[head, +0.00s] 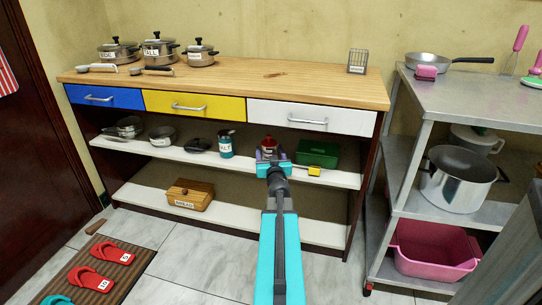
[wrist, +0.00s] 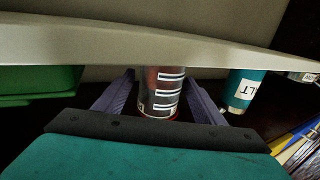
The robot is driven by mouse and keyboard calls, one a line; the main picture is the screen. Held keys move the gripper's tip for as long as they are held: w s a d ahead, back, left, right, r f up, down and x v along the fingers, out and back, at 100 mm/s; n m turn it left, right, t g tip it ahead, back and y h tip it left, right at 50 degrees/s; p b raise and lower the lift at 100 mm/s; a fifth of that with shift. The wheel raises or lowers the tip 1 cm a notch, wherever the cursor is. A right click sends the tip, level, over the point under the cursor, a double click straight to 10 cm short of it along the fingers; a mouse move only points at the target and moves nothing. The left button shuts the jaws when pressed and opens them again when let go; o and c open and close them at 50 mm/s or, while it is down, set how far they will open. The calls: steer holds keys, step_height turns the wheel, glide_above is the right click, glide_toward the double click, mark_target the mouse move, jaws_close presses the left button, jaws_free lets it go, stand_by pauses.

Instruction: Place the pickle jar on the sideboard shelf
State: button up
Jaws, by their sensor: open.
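The pickle jar (head: 268,142), a small jar with a red lid, stands on the upper white shelf (head: 215,160) of the sideboard. In the wrist view, which is turned upside down, the jar (wrist: 162,92) is dark red with white stripes on its label and its base meets the shelf (wrist: 120,42). My gripper (head: 270,155) is at the front of this shelf, with its two purple fingers open on either side of the jar. A gap shows beside the jar in the wrist view. The gripper hides the jar's lower part in the head view.
A teal salt can (head: 225,144) stands left of the jar, and a green box (head: 318,154) stands to its right. A small yellow item (head: 314,171) lies at the shelf's front edge. Drawers (head: 288,115) overhang the shelf. A metal rack (head: 400,225) stands at right.

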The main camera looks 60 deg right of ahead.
mark_target(270, 154)
steer(key=shift+a, duration=0.1)
steer(key=shift+p+v, duration=0.85)
steer(key=shift+v, duration=2.05)
steer(key=shift+s+a+r+p, duration=0.1)
steer(key=shift+r+p, duration=0.05)
steer(key=shift+p, duration=0.5)
steer(key=a+p, duration=0.1)
steer(key=p, duration=0.3)
steer(key=shift+s, duration=0.35)
steer(key=p+v, duration=0.1)
steer(key=p, duration=0.4)
steer(key=shift+s+a, duration=0.15)
steer(key=shift+s, duration=0.1)
steer(key=p+v, duration=0.3)
